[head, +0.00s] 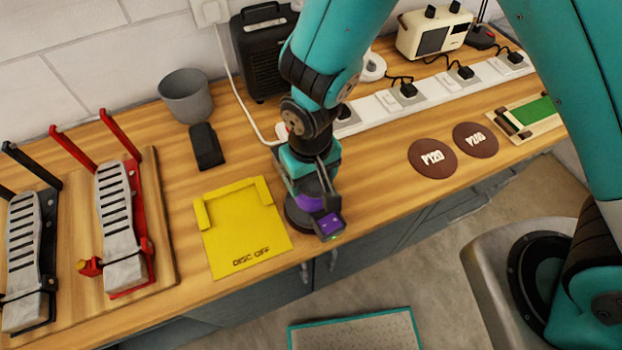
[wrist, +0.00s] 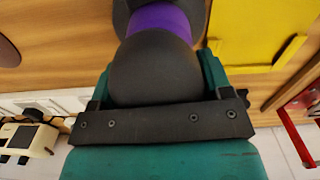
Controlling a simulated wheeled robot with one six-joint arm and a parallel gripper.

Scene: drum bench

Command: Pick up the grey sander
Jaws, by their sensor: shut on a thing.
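The grey sander (head: 324,194) has a purple band and a dark round pad. It is at the front part of the bench, just right of the yellow tray marked DISC OFF (head: 246,240). My gripper (head: 308,168) comes down from above and is shut on the sander's grey top. In the wrist view the sander's rounded grey body (wrist: 155,68) sits between the teal fingers, with the purple band beyond it. I cannot tell whether the pad touches the bench. Part of the sander is hidden by my gripper.
Two brown discs, P120 (head: 432,158) and P240 (head: 475,140), lie to the right. A white socket strip (head: 425,97) runs behind. The bench's front edge is close.

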